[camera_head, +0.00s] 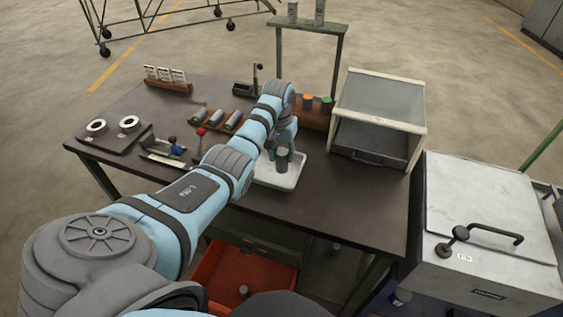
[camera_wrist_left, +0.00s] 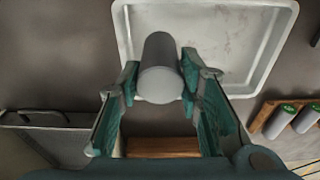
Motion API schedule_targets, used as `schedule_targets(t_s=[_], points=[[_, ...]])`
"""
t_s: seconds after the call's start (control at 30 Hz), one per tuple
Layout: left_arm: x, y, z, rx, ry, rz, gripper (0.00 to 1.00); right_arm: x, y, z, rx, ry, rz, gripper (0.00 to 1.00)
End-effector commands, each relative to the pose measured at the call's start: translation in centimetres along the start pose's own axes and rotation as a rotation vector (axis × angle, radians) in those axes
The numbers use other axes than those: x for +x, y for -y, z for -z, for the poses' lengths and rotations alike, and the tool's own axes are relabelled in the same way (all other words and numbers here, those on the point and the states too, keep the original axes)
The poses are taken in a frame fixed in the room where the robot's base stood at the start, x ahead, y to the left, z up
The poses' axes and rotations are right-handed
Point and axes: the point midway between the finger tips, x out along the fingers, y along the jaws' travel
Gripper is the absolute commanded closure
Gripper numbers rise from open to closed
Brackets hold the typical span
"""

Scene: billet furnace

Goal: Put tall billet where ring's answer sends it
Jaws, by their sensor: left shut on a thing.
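My left gripper (camera_head: 284,143) is shut on a plain grey cylindrical billet (camera_head: 281,160), which it holds at the white tray (camera_head: 290,182) in the middle of the table. In the left wrist view, the billet (camera_wrist_left: 160,75) sits between the two fingers (camera_wrist_left: 160,85), with the tray (camera_wrist_left: 240,45) behind it. I cannot tell whether the billet touches the tray. Two pale rings (camera_head: 97,126) (camera_head: 129,122) lie on a dark plate at the table's left. My right gripper is not in view.
A wooden rack (camera_head: 211,121) holds several grey billets. A white handled chest (camera_head: 490,235) stands at the right. A red bin (camera_head: 250,268) sits below the table.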

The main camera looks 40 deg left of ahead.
Motion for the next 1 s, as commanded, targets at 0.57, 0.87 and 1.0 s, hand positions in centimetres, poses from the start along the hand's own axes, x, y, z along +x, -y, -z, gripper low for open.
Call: schedule_targets(t_s=[0.57,0.87,1.0], points=[[4.0,0.0,-0.6,0.0,0.001,0.0,0.6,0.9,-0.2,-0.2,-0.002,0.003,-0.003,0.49],[4.0,0.0,-0.6,0.0,0.002,0.0,0.48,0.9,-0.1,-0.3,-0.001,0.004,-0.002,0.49],[3.5,0.0,-0.5,0.0,0.001,0.0,0.48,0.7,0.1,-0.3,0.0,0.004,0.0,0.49]])
